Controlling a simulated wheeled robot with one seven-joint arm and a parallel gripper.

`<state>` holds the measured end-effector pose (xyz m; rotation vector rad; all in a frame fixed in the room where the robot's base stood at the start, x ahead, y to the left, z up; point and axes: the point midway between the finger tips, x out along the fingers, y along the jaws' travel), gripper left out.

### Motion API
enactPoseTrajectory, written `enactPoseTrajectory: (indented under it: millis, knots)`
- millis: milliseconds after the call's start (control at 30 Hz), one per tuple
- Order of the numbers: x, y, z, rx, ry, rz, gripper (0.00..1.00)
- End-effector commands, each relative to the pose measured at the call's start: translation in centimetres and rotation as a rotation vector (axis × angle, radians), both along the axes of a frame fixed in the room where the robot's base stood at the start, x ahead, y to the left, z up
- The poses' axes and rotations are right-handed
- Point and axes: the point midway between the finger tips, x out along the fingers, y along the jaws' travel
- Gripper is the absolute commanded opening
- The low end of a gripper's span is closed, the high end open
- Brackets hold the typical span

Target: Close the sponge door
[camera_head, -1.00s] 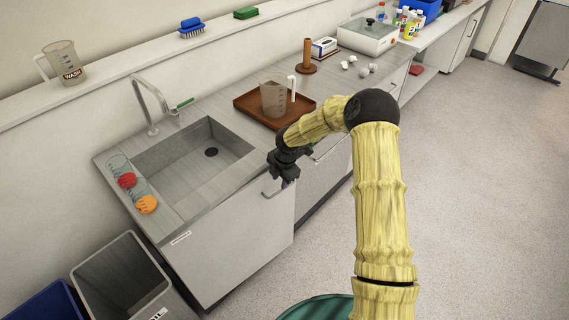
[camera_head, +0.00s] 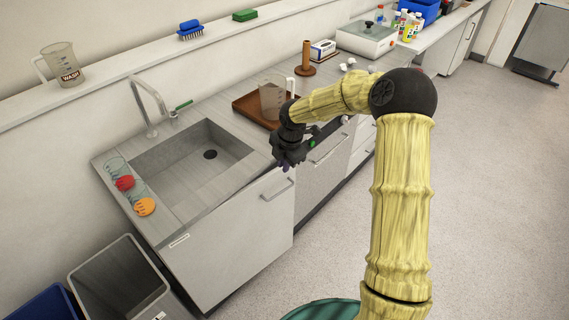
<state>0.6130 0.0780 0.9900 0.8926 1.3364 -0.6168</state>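A grey cabinet door (camera_head: 225,245) sits below the sink, with a small label at its upper left and a bar handle (camera_head: 277,190) near its upper right corner. I take it to be the sponge door, but the label is too small to read. It looks shut or nearly shut; I cannot tell whether a small gap is left. My gripper (camera_head: 287,165) is just above the handle, at the counter's front edge, pointing down. It appears apart from the handle. Its fingers are dark and small, so their opening is unclear.
The sink (camera_head: 195,160) is behind the door top. A brown tray (camera_head: 245,108) with a clear jug (camera_head: 272,98) stands on the counter behind my gripper. Bins (camera_head: 120,275) stand at lower left. The floor to the right is clear.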

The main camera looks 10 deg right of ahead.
Motion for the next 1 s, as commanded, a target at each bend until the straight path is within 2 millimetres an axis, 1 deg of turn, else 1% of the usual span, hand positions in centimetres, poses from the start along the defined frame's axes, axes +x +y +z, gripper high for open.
enactPoseTrajectory:
  millis: [67,167,267,367,400,567,600,667,700,800,900,1000]
  knots:
    - [-0.6,0.0,0.3,-0.002,0.006,-0.032,0.00]
    - [-2.2,-0.1,0.9,-0.005,0.021,-0.135,0.00]
    - [-4.8,-0.7,1.8,-0.008,0.042,-0.315,0.00]
    - [-8.1,-1.7,3.1,0.001,0.057,-0.559,0.00]
    - [-9.5,-2.2,3.6,0.007,0.062,-0.666,0.00]
    - [-14.9,-4.2,5.6,0.063,0.060,-1.111,0.00]
    - [-16.3,-4.8,6.1,0.085,0.058,-1.227,0.00]
    - [-18.4,-5.5,6.8,0.126,0.054,-1.402,0.00]
    - [-19.8,-5.9,7.1,0.155,0.054,-1.521,0.00]
    - [-23.0,-6.9,7.9,0.239,0.055,-1.790,0.00]
    - [-25.3,-7.5,8.2,0.309,0.065,-1.987,0.00]
    - [-26.4,-7.8,8.3,0.349,0.073,-2.095,0.00]
